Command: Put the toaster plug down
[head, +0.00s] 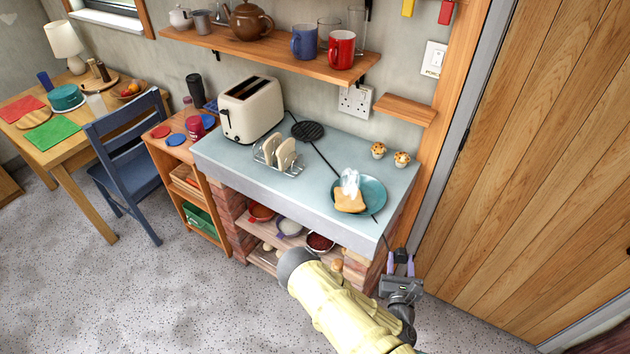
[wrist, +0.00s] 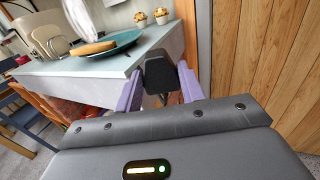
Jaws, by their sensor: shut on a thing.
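The black toaster plug (head: 401,256) is held between the purple fingers of my gripper (head: 400,264), just off the front right corner of the plinth's worktop (head: 230,158). In the wrist view the plug (wrist: 161,76) sits between both fingertips of my gripper (wrist: 160,88), with the worktop edge behind and to the left. The cream toaster (head: 252,108) stands at the back left of the worktop. A dark cord (head: 325,160) runs across the worktop, passes behind the plate and continues towards the plug. No surface shows directly beneath the plug.
A teal plate (head: 373,193) with toast and a whitish crumpled thing stands near the front right of the worktop. A wall socket (head: 355,101) is above. A wooden door (head: 540,150) is at right.

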